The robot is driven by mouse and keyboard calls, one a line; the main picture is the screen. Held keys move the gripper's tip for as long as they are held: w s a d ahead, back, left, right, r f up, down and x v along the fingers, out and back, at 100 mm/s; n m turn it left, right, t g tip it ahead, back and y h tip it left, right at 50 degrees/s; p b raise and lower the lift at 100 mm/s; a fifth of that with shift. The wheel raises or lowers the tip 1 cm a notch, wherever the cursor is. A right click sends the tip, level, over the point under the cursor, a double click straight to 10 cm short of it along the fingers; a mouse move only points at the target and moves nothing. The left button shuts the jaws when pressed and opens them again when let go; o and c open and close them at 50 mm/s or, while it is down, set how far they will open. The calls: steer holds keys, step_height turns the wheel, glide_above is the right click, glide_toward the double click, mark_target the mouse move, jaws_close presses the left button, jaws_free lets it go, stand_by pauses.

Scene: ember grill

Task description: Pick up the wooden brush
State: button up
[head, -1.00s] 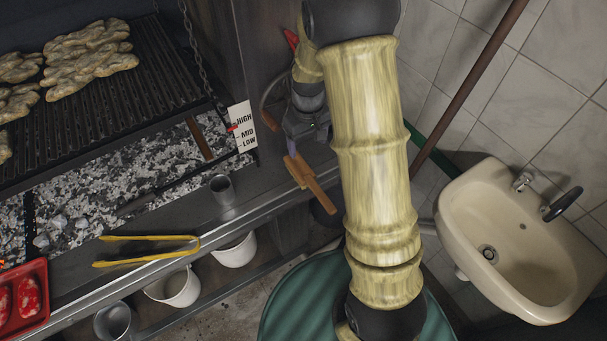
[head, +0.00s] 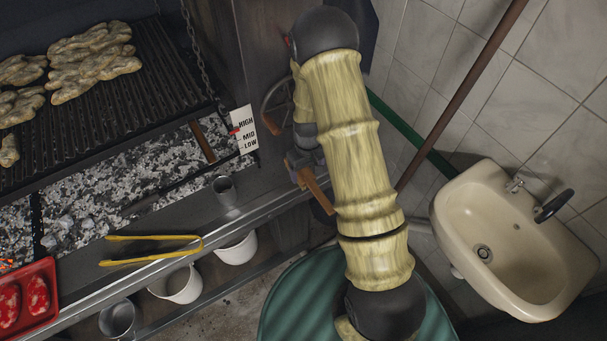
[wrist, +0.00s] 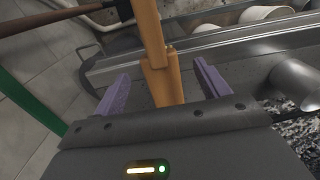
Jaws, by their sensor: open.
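The wooden brush (head: 318,190) lies at the right end of the grill's front ledge in the head view, its handle sticking out toward the lower right. Part of it is hidden behind my gripper. In the wrist view the brush (wrist: 160,82) is an orange-brown wooden piece with a narrower handle running up the picture. My gripper (wrist: 161,68) is open, with one purple finger on each side of the brush. Gaps show between the wood and both fingers. In the head view my gripper is mostly hidden by my arm.
A metal cup (head: 224,190) and yellow tongs (head: 150,247) are on the ledge to the left. A red tray (head: 28,295) holds meat. White buckets (head: 176,284) stand below. A sink (head: 515,240) and a leaning brown pole (head: 465,90) are at the right.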

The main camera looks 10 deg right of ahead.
mark_target(308, 178)
steer(key=shift+s+f+p, duration=0.15)
steer(key=shift+f+p, duration=0.35)
steer(key=shift+f, duration=0.05)
steer(key=shift+d+f+p, duration=0.1)
steer(key=shift+f+p, duration=0.75)
steer(key=shift+f, duration=1.2)
steer(key=c, duration=1.3)
steer(key=shift+r, duration=0.1)
